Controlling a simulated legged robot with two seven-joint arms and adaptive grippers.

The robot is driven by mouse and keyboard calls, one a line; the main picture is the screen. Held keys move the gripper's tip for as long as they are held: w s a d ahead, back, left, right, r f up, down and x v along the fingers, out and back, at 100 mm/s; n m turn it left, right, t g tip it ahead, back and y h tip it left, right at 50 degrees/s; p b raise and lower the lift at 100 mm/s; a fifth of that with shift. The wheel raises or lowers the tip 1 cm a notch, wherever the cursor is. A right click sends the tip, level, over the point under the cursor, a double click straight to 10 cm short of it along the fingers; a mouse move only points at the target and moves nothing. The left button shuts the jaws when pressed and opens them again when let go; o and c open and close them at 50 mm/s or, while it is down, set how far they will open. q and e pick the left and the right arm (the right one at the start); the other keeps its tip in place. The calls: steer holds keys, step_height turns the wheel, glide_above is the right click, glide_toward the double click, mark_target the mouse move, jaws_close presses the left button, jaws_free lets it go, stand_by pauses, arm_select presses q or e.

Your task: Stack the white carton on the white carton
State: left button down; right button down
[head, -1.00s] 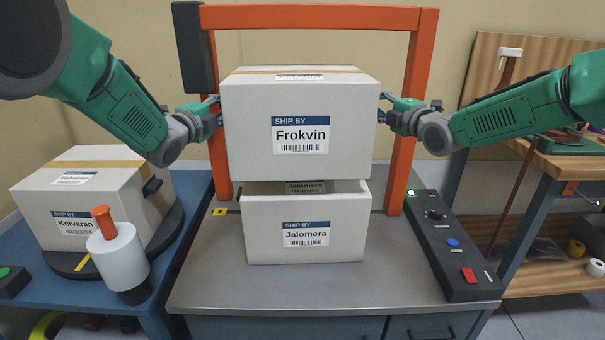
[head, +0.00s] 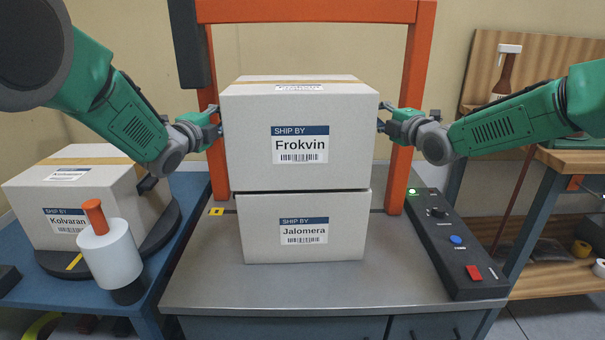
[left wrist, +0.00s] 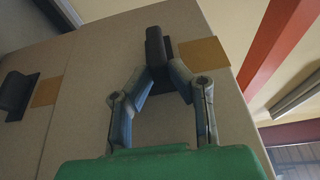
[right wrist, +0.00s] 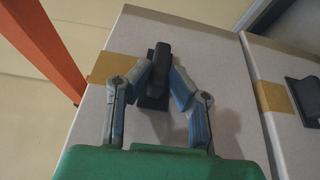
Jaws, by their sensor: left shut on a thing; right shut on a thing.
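The upper white carton (head: 350,140), labelled Frokvin, is level directly above the lower white carton (head: 258,235), labelled Jalomera, which stands on the grey bench. Only a thin dark line shows between them; I cannot tell whether they fully touch. The upper carton sits slightly forward and covers the lower one's top. My left gripper (head: 217,118) is shut on a black side handle (left wrist: 155,48) of the upper carton. My right gripper (head: 383,118) is shut on the opposite black handle (right wrist: 158,62). The lower carton's side handles also show in the left wrist view (left wrist: 14,95) and right wrist view (right wrist: 306,98).
An orange frame (head: 310,12) arches behind the cartons. A black control panel (head: 455,255) lies along the bench's right edge. Another carton (head: 25,215), labelled Kolvaran, stands on a dark turntable at left, behind a white cylinder with an orange top (head: 110,257). The front bench surface (head: 300,290) is clear.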

arm_select(q)
steer(key=c, duration=1.6)
jaws_free()
steer(key=shift+d+f, duration=0.1)
arm_select(e)
steer(key=c, duration=1.6)
jaws_free()
steer(key=shift+f, duration=0.1)
arm_select(q)
steer(key=shift+o, duration=0.7)
steer(key=shift+s, duration=0.1)
arm_select(e)
steer(key=shift+o, duration=0.7)
steer(key=shift+s, duration=0.1)
steer(key=shift+a, duration=0.3)
arm_select(q)
steer(key=v, duration=1.2)
steer(key=shift+a, duration=0.25)
arm_select(e)
steer(key=v, duration=1.2)
steer(key=shift+d, duration=0.25)
